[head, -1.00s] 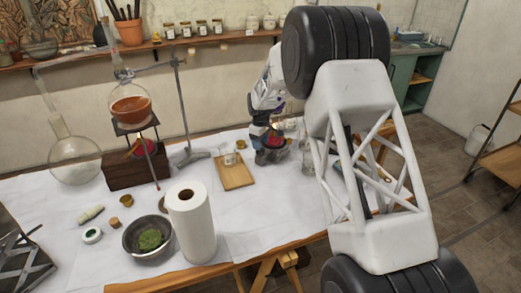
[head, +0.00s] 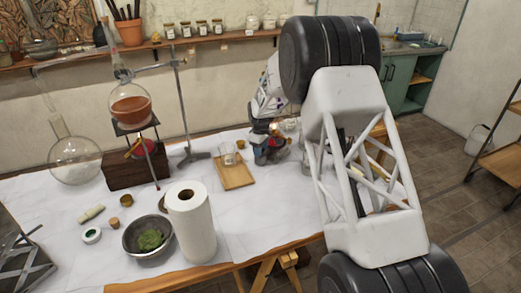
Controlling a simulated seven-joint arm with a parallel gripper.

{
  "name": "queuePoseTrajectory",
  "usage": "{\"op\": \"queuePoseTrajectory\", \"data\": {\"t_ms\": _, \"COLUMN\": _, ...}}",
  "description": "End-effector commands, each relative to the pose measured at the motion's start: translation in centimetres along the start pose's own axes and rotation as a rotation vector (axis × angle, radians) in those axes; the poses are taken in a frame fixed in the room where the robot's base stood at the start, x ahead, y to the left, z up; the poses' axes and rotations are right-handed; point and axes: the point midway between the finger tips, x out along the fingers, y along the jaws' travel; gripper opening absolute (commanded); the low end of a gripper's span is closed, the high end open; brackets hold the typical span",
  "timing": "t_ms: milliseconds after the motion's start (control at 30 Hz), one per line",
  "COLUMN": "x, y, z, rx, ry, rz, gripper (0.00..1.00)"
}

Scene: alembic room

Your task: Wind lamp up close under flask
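A round flask (head: 131,110) with orange-brown liquid sits on a dark stand at the left of the head view, joined to glass tubing above. Under the stand, on a dark wooden block (head: 138,170), is a small red and yellowish object (head: 140,149), perhaps the lamp; its details are too small to tell, and a stand leg partly covers it. A gap shows between it and the stand's top. My gripper (head: 268,157) is low over the table, well right of the flask, beyond a small wooden board. Its fingers are too small and dark to read.
The wooden board (head: 235,180) holds a small glass vessel. A metal stand (head: 182,105) rises between flask and gripper. A paper roll (head: 190,228), a bowl of green matter (head: 148,240) and a large clear flask (head: 75,160) stand around.

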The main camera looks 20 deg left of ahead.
Motion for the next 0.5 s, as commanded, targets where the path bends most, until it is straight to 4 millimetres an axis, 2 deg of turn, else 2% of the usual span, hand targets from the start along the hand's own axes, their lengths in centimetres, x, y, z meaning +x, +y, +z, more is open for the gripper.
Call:
{"op": "queuePoseTrajectory", "data": {"t_ms": 267, "x": 0.03, "y": -0.07, "z": 0.02, "rx": 0.024, "ry": -0.001, "rz": -0.001, "gripper": 0.2}}
{"op": "queuePoseTrajectory", "data": {"t_ms": 500, "x": 0.05, "y": -0.08, "z": 0.02, "rx": 0.118, "ry": -0.001, "rz": -0.002, "gripper": 0.2}}
